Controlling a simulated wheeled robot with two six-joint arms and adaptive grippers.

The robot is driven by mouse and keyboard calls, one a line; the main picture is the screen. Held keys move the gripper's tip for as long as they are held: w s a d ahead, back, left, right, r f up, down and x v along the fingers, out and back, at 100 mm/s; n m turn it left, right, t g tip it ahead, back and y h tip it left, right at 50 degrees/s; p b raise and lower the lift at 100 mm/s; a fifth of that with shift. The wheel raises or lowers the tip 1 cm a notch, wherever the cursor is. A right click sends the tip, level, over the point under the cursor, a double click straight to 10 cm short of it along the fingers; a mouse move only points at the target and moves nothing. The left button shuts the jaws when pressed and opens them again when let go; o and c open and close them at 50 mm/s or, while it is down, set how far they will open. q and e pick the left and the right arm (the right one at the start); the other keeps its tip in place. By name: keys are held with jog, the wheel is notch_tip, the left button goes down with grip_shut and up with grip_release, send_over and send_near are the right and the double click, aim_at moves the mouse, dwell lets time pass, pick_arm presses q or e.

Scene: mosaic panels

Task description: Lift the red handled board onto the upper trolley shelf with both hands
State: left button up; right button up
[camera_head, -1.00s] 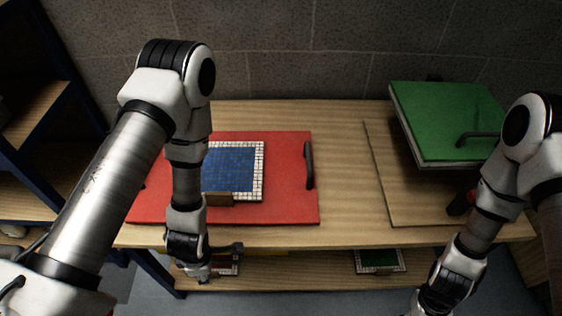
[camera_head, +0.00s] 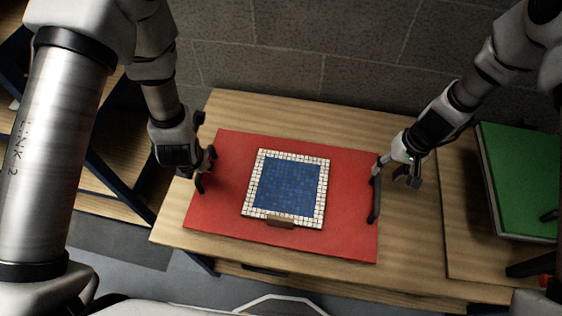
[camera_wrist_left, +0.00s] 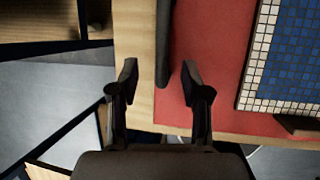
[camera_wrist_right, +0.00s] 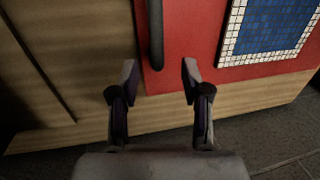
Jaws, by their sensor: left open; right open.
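The red board (camera_head: 225,215) lies flat on the wooden table, with a blue mosaic panel (camera_head: 290,187) edged in white tiles on it. A dark handle (camera_head: 375,197) stands at its right edge; the left handle (camera_wrist_left: 164,40) shows in the left wrist view. My left gripper (camera_head: 204,172) is at the board's left edge, open, its fingers on either side of the left handle's line. My right gripper (camera_head: 393,170) is open at the right handle, which also shows between its fingers' lines in the right wrist view (camera_wrist_right: 156,35). Contact cannot be told. The upper trolley shelf cannot be made out.
A green board (camera_head: 520,175) is at the right, beyond a bare strip of wooden table (camera_head: 425,235). A block wall (camera_head: 300,60) stands behind. Dark-framed shelving (camera_head: 100,195) is at the left. A small brown block (camera_head: 281,222) sits at the mosaic's front edge.

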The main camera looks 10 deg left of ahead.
aim_at(379, 184)
pick_arm(q)
jog(key=shift+w+r, duration=0.15)
jog(key=shift+w, duration=0.2)
jog(key=x, duration=0.3)
jog(key=s+x, duration=0.1)
jog(key=x, duration=0.1)
jog(key=shift+d+f, duration=0.1)
jog(key=shift+f, duration=0.5)
pick_arm(e)
jog(key=f, duration=0.4)
jog(key=s+a+f, duration=0.1)
jog(key=f, duration=0.1)
jog(key=shift+s+f, duration=0.1)
jog(key=shift+f, duration=0.1)
pick_arm(q)
jog(key=shift+w+f, duration=0.25)
jog(key=shift+f, duration=0.05)
pick_arm(e)
jog(key=shift+f, duration=0.25)
pick_arm(q)
jog(key=shift+c, duration=0.4)
pick_arm(e)
jog(key=shift+c, duration=0.3)
pick_arm(q)
jog(key=shift+s+r, duration=0.1)
grip_shut()
pick_arm(e)
grip_shut()
